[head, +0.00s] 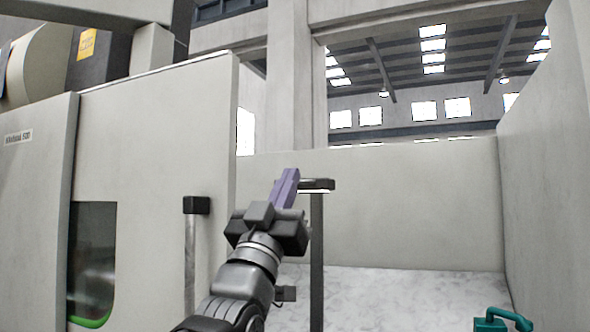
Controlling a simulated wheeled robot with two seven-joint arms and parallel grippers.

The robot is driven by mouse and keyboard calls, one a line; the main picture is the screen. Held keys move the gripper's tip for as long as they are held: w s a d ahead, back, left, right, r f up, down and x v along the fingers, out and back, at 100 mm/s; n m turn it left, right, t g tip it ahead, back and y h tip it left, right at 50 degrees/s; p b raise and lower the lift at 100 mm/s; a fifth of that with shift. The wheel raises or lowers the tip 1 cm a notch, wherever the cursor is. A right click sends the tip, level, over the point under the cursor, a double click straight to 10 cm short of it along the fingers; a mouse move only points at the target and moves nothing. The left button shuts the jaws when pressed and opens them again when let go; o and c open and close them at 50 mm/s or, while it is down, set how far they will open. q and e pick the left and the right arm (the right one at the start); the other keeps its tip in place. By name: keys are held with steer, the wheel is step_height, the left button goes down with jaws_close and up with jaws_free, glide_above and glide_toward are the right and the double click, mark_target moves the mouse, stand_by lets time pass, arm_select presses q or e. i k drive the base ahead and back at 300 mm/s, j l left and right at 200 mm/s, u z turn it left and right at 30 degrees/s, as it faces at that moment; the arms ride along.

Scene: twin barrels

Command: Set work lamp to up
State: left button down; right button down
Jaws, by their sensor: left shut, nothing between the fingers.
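The work lamp appears to be the dark flat head (320,184) on a dark upright post (316,255), just right of the middle in the head view. A bright strip shows along the underside of its head. My left gripper (290,174) points up and away with its purple fingers together and nothing between them. The fingers overlap the left end of the lamp head in the picture. I cannot tell whether they touch it. The gripper hides part of that end. My right gripper is not in view.
A pale machine housing (150,150) with a dark window (93,255) fills the left. A grey post with a black cap (196,205) stands before it. Low pale walls (420,200) close off the back and right. A teal object (498,320) is at the lower right.

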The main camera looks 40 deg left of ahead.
mark_target(305, 186)
steer(key=i+j, duration=0.25)
steer(key=j, duration=0.15)
steer(key=i+j, duration=0.25)
steer(key=j, duration=0.15)
steer(key=i+j, duration=0.5)
steer(key=j, duration=0.25)
